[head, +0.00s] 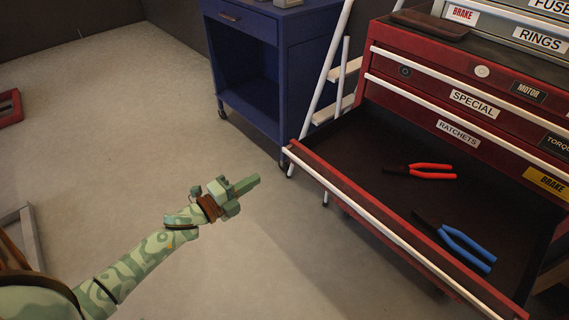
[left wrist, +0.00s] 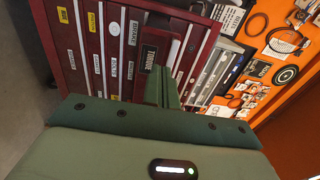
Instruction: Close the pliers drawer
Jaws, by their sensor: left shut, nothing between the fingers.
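The pliers drawer (head: 356,203) of the red tool chest stands pulled out in the head view, with a white handle strip along its front edge. Inside lie red-handled pliers (head: 420,171) and blue-handled pliers (head: 465,247). My left gripper (head: 252,182) is shut and empty, in the air to the left of the drawer front and apart from it. In the left wrist view my left gripper's fingers (left wrist: 162,87) show together, with the red chest's labelled drawer fronts (left wrist: 115,50) beyond. My right gripper is not in view.
A blue cart (head: 250,70) on casters stands at the back, left of the chest. A white ladder-like frame (head: 343,75) leans between them. A dark item (head: 430,24) lies on the chest top. The grey floor left of the drawer is largely clear.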

